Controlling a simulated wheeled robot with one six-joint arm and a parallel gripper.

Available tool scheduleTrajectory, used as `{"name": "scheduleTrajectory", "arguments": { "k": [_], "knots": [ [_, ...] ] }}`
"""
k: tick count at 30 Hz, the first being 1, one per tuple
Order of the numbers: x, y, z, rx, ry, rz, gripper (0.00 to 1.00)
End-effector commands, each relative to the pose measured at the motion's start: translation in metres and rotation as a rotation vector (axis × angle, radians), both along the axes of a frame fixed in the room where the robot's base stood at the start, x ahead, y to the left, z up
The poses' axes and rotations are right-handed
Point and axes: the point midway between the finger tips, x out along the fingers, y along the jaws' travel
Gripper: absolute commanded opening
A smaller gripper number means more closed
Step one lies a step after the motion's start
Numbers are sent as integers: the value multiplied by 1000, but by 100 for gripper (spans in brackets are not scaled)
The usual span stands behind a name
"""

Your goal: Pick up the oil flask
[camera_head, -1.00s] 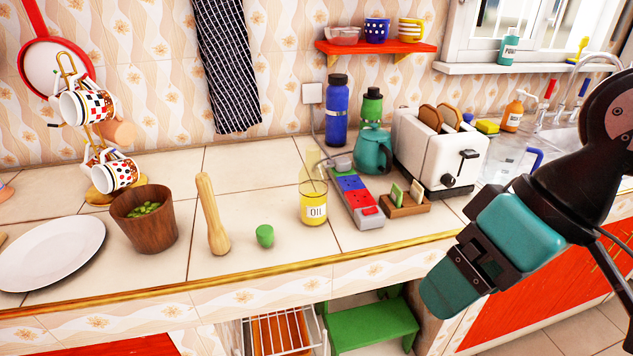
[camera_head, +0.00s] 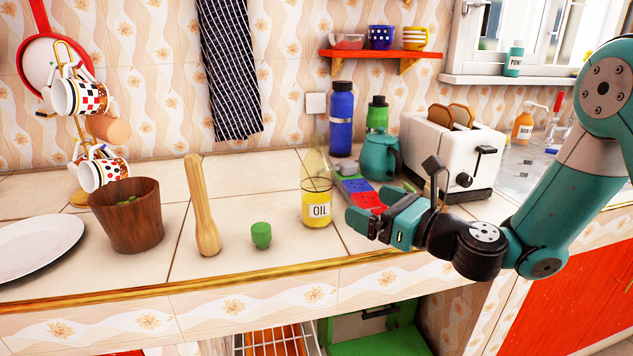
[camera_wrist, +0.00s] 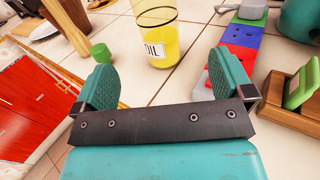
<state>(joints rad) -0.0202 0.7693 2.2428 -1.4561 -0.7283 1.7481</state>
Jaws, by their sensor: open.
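The oil flask (camera_head: 316,203) is clear glass with yellow oil and a white "OIL" label. It stands upright on the tiled counter near the front edge. In the wrist view the oil flask (camera_wrist: 157,36) is ahead of the jaws, its upper part cut off by the frame. My gripper (camera_head: 358,213) is just right of the flask, pointing left at it, with a small gap. In the wrist view my gripper (camera_wrist: 165,85) has its two teal fingers wide apart with nothing between them.
A green stopper-like piece (camera_head: 261,235) and a wooden pestle (camera_head: 203,210) stand left of the flask. A power strip (camera_head: 361,192), teal kettle (camera_head: 379,155) and white toaster (camera_head: 452,150) are behind and right. Bare tile lies around the flask's front and left.

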Motion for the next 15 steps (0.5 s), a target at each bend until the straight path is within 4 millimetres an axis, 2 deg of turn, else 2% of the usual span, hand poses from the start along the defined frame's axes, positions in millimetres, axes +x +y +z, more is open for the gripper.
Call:
{"name": "scheduleTrajectory", "arguments": {
  "k": [1, 9, 15],
  "knots": [
    [4, 6, 8, -1, 2, 3, 99],
    [26, 32, 8, -4, 0, 3, 99],
    [36, 42, 8, -3, 1, 3, 99]
  ]
}}
